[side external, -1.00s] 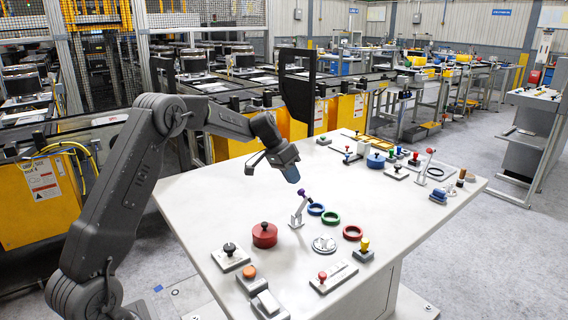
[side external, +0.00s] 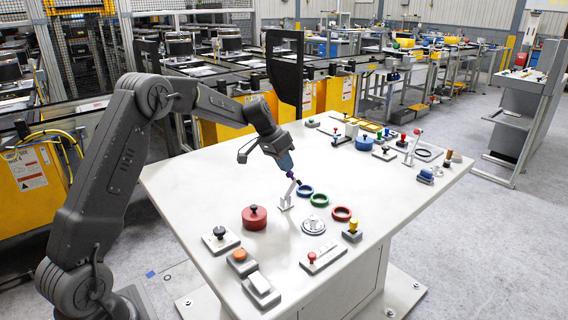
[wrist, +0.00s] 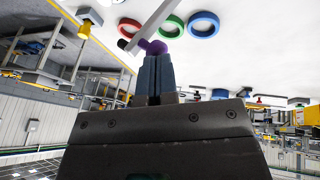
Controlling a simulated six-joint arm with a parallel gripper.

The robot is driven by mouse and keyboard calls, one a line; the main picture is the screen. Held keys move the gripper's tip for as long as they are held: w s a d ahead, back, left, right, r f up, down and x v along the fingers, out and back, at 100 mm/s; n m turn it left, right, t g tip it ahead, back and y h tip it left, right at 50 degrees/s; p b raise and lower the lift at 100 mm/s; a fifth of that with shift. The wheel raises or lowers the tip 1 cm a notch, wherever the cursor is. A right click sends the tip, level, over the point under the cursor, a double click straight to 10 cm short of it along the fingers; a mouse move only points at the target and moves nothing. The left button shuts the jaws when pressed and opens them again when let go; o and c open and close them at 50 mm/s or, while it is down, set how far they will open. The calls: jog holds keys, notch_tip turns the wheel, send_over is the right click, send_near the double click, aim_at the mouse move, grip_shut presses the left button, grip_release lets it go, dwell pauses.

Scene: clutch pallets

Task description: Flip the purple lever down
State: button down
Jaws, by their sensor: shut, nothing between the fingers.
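The purple lever has a grey arm (side external: 288,193) tilted up from a small base on the white table. Its purple knob (side external: 291,175) is at the raised end, and the knob also shows in the wrist view (wrist: 157,47). My gripper (side external: 289,169) is shut and empty, pointing down at the knob from above. In the wrist view, the closed blue-grey fingertips (wrist: 154,57) sit right at the knob, touching or nearly touching it. A small black tip (wrist: 122,43) shows beside the knob.
Blue (side external: 305,191), green (side external: 319,200) and red (side external: 342,214) rings lie right of the lever. A red round knob (side external: 254,217) stands in front-left. Several buttons and switches line the near edge, and more crowd the far right. The table's left part (side external: 195,180) is clear.

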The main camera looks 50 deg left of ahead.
jog(key=shift+d, duration=0.3)
jog(key=d+f+y, duration=0.2)
jog(key=d+y, duration=0.1)
jog(key=d+f+m+y, duration=0.1)
jog(key=d+f+y, duration=0.1)
jog(key=d+y, duration=0.1)
jog(key=d+f+y, duration=0.1)
jog(key=d+y, duration=0.2)
jog(key=y, duration=0.1)
jog(key=shift+d+f+m, duration=0.3)
jog(key=shift+f+m, duration=0.1)
jog(key=shift+d+f, duration=0.25)
jog(key=shift+f, duration=0.35)
jog(key=r, duration=0.4)
jog(key=shift+d+r, duration=0.3)
jog(key=d+v, duration=0.1)
jog(key=v, duration=0.8)
jog(key=shift+s+f, duration=0.25)
